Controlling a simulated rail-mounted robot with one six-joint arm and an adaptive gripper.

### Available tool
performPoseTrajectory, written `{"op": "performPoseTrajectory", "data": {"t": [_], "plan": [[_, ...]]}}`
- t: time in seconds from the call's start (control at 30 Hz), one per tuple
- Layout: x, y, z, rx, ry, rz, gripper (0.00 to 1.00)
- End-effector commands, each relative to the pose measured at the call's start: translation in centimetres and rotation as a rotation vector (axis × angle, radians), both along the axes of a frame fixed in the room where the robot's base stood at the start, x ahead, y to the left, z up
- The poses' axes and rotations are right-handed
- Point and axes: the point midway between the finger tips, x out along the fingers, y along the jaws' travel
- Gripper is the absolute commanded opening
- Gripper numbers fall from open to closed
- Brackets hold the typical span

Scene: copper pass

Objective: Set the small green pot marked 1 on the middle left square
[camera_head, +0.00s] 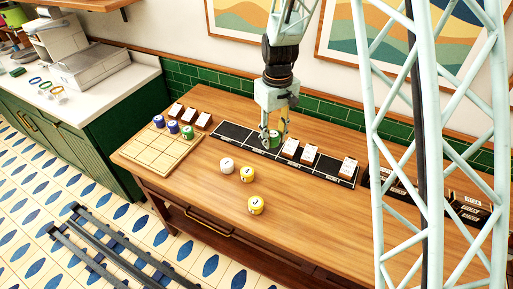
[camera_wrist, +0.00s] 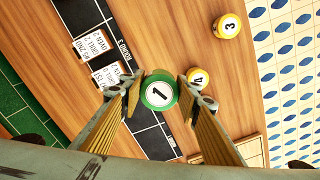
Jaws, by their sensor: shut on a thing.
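The small green pot marked 1 (camera_wrist: 159,92) is between the fingers of my gripper (camera_wrist: 158,88) in the wrist view. In the head view my gripper (camera_head: 274,137) holds the green pot (camera_head: 275,141) over the black strip (camera_head: 235,134); its height above the strip is hard to tell. The wooden squared board (camera_head: 150,153) lies at the table's left end. The middle left square looks bare.
White-topped blocks (camera_head: 308,154) stand on the strip, and several similar ones (camera_head: 189,115) behind the board. The tabletop between board and white pot is clear.

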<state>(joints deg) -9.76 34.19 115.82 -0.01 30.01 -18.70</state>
Motion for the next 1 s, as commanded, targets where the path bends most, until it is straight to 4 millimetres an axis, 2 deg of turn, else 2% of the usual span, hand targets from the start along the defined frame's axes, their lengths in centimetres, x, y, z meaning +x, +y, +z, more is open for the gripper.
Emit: {"op": "performPoseTrajectory", "data": {"t": [0.03,0.3,0.5,0.7,1.0], "plan": [[0.5,-1.3,0.4,0.001,-0.003,-0.034,0.18],[2.2,-7.5,1.7,0.0,-0.003,-0.205,0.18],[2.9,-12.2,1.3,0.0,-0.002,-0.329,0.18],[3.1,-14.7,0.0,0.0,-0.001,-0.399,0.18],[3.3,-16.8,-2.5,0.0,-0.001,-0.454,0.18]]}}
